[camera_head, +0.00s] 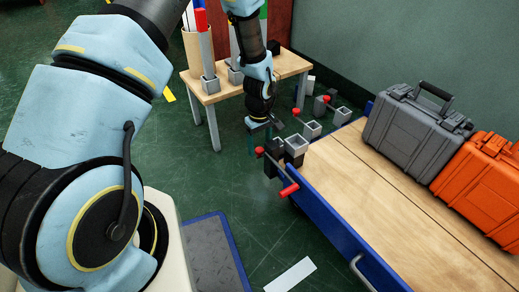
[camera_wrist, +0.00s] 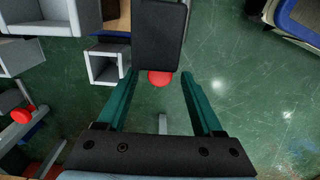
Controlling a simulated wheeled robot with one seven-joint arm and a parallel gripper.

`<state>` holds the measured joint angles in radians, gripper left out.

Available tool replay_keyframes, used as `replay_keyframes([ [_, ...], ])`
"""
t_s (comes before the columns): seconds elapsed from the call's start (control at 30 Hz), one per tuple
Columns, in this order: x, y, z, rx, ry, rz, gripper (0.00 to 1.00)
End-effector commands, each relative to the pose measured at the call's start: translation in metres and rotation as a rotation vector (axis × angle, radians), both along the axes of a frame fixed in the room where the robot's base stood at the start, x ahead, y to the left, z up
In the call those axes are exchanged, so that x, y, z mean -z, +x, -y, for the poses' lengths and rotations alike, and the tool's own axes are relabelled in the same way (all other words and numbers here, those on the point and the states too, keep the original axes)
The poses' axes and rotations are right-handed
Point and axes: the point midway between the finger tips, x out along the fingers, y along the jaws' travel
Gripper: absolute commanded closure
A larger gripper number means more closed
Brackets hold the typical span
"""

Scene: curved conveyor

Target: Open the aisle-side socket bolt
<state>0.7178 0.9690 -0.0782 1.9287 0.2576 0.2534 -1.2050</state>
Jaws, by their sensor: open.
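My gripper (camera_head: 260,143) is open at the near end of the cart, with its teal fingers pointing down. In the wrist view my gripper (camera_wrist: 158,76) has its fingertips apart, with a red knob (camera_wrist: 160,78) between them in the picture. Whether the fingers touch it cannot be told. A dark block (camera_wrist: 160,35) partly covers that knob. In the head view a red bolt knob (camera_head: 259,152) shows just below the fingers, beside a dark socket (camera_head: 271,169). A red handle (camera_head: 289,190) lies at the cart's corner. Which bolt counts as aisle-side is not certain.
The blue-edged cart (camera_head: 375,190) carries a grey case (camera_head: 415,120) and an orange case (camera_head: 485,185). More grey sockets (camera_head: 312,130) with red-knobbed bolts line its end. A wooden table (camera_head: 215,92) stands behind. Green floor (camera_head: 240,195) is open to the left of the cart.

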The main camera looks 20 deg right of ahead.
Motion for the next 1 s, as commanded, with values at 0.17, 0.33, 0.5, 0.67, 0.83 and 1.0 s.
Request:
replay_keyframes([
  [0.17,0.0059,0.0002,0.0002,0.001,-0.001,0.0,0.32],
  [0.33,0.0055,0.0002,0.0001,0.001,0.0,0.0,0.32],
  [0.5,0.0055,0.0001,0.0,0.001,0.0,0.0,0.48],
  [0.67,0.0054,0.0001,-0.0001,0.001,0.0,0.0,0.66],
  [0.83,0.0054,0.0001,-0.0001,0.001,0.0,0.0,0.85],
  [1.0,0.0054,0.0,-0.0001,0.001,0.0,0.0,1.0],
])
